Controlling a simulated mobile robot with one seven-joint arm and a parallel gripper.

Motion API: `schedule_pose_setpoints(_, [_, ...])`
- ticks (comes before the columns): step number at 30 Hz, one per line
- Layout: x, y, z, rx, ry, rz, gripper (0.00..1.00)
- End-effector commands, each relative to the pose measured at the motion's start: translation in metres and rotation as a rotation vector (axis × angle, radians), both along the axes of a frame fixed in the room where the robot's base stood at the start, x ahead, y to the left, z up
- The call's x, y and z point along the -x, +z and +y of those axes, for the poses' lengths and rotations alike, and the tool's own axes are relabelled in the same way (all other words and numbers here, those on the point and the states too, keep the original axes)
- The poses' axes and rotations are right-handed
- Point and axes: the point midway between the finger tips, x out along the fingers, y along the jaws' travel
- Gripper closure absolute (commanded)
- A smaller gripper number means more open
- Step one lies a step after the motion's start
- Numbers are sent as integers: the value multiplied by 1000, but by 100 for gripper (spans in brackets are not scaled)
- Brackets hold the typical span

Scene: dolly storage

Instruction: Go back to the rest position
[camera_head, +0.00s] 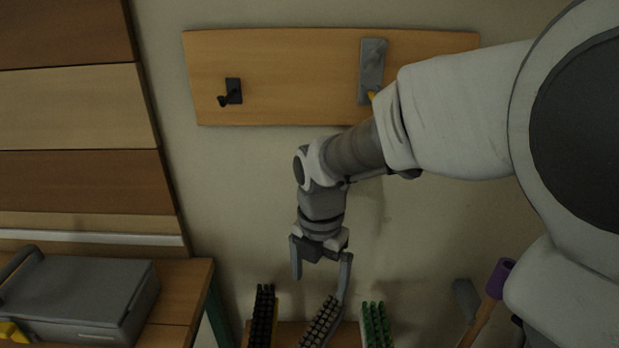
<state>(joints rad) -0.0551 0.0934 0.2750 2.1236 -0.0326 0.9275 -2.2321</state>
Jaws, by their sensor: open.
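My gripper (322,277) hangs from my arm near the lower middle of the head view, fingers pointing down and apart. Nothing shows between the fingers. Below it is a brush with dark bristles (320,324), tilted. The right fingertip appears close to this brush; I cannot tell whether they touch. My arm reaches in from the right and hides part of the wall behind it.
A black-bristled brush (262,316) and a green-bristled brush (377,325) stand either side. A grey case (85,295) lies on a wooden table (186,287). A wall board (290,68) carries hooks. A purple-ended handle (499,279) leans at the lower right.

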Motion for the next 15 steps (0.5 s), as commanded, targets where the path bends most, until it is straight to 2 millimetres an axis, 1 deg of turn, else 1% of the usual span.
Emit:
schedule_pose_setpoints(2, [1,4,-2,0,-32,-8,3])
schedule_pose_setpoints(5, [4,17,-9,1,-148,-35,3])
schedule_pose_setpoints(8, [11,36,-21,-5,-346,-75,3])
schedule_pose_setpoints(15, [34,82,-51,-73,-927,-181,3])
